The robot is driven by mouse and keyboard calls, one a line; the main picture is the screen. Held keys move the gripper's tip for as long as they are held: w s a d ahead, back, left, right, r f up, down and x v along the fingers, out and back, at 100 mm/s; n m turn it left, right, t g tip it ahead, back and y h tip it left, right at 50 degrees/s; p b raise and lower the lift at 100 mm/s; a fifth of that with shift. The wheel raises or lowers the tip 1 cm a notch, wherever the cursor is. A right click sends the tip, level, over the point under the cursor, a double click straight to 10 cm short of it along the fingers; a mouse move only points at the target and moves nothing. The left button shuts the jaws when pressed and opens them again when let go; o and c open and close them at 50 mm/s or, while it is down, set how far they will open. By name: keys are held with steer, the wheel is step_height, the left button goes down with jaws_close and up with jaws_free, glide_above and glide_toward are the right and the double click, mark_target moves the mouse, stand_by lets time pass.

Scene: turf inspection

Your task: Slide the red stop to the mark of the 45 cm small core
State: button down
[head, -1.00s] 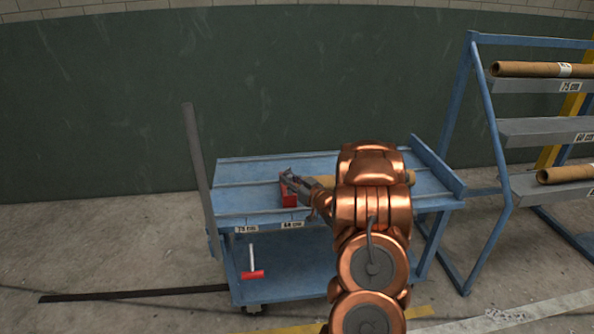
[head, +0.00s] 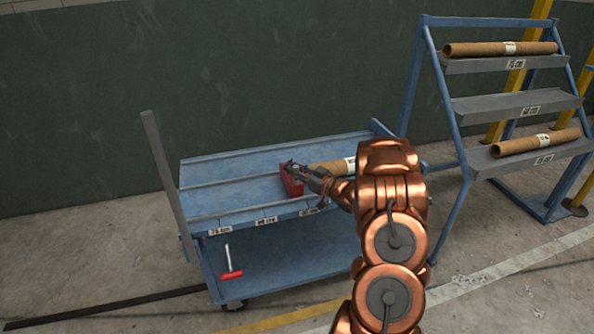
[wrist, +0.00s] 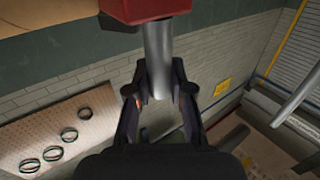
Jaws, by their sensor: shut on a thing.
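The red stop (head: 291,181) stands on the blue cart's top (head: 225,190). My gripper (head: 298,172) is shut on the stop's grey post; the wrist view shows the post (wrist: 158,60) between the fingers (wrist: 160,95) and part of the red body (wrist: 150,10). Labels sit along the cart's front edge: 75 cm (head: 220,231), one that looks like 60 cm (head: 265,221), and a small third (head: 311,210), probably 45 cm. The stop is between the second and third labels, nearer the third. A brown core (head: 326,168) lies right of the stop, partly behind my arm; whether they touch is unclear.
A blue rack (head: 460,130) with grey shelves stands at right, holding brown cores (head: 500,48) (head: 535,142). A red-and-white T-shaped tool (head: 231,262) is at the cart's lower shelf. A dark post (head: 165,185) rises at the cart's left end. The cart top left of the stop is clear.

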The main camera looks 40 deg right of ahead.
steer(key=c, duration=1)
jaws_free()
steer(key=shift+s+d, duration=0.1)
steer(key=s, duration=0.3)
steer(key=s+d, duration=0.1)
steer(key=s, duration=0.3)
steer(key=s+d, duration=0.1)
steer(key=s, duration=0.3)
steer(key=shift+s, duration=0.25)
